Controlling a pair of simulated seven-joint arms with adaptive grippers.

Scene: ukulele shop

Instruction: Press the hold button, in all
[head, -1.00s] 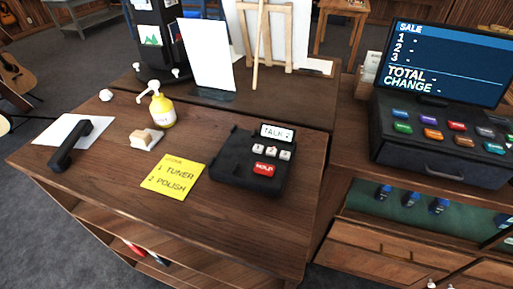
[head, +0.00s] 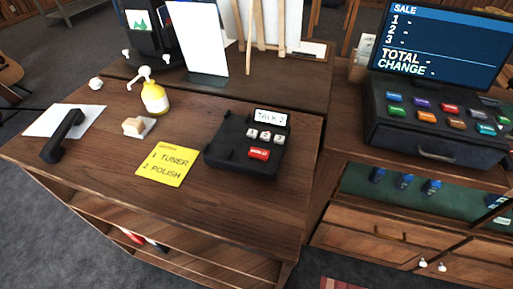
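The black desk phone (head: 232,165) sits on the wooden counter. Its display (head: 270,117) reads "TALK 2". The red hold button (head: 258,153) is on its front right, below several white keys (head: 265,134). The phone's cradle is empty. The black handset (head: 62,136) lies at the left of the counter, partly on a white sheet. A yellow note (head: 166,164) in front of the phone reads "1 TUNER, 2 POLISH". Neither of my grippers clearly shows in the head view; only small white tips (head: 432,265) show at the lower right, and I cannot tell what they are.
A yellow pump bottle (head: 154,97) and a small tan block (head: 138,126) stand left of the phone. A white card (head: 200,40) stands behind. A register (head: 430,125) with a SALE screen (head: 440,45) is at the right. The counter (head: 230,215) in front of the phone is bare.

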